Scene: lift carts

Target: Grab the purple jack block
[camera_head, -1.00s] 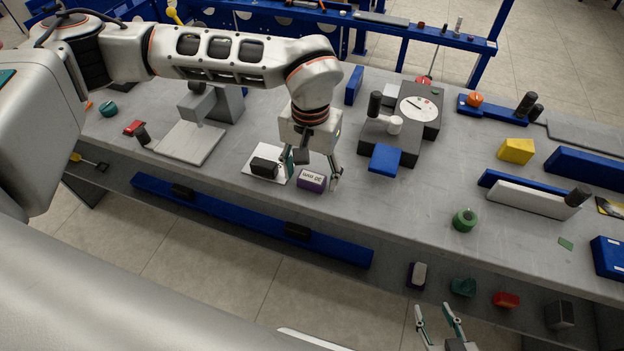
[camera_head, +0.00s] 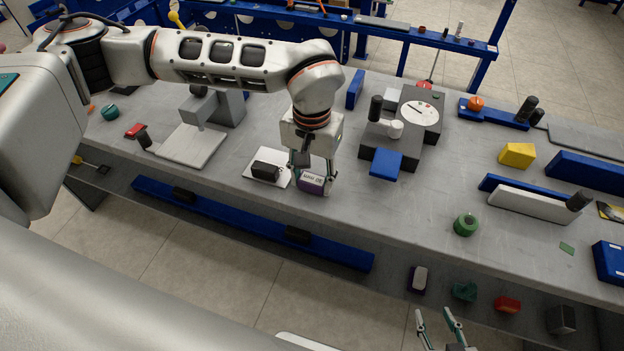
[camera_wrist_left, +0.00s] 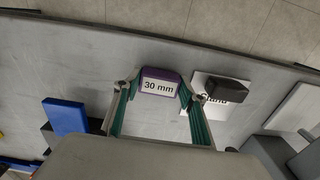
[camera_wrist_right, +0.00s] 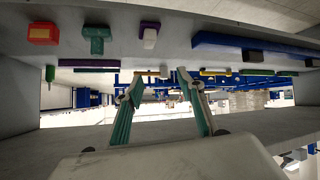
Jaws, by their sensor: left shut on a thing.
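The purple jack block (camera_head: 312,183) with a white label is on the grey workbench near its front edge. In the left wrist view its label reads "30 mm" (camera_wrist_left: 160,86). My left gripper (camera_head: 314,182) is around the block, with a finger at each side; in the left wrist view both fingertips (camera_wrist_left: 158,88) press against its sides. My right gripper (camera_head: 437,318) is open and empty, low in front of the bench; its spread fingers also show in the right wrist view (camera_wrist_right: 157,82).
A white plate (camera_head: 255,178) with a black block (camera_head: 265,171) lies just left of the purple block. A dark device with a blue block (camera_head: 386,164) stands to the right. A green round part (camera_head: 466,224) lies further right. The lower shelf holds several small blocks.

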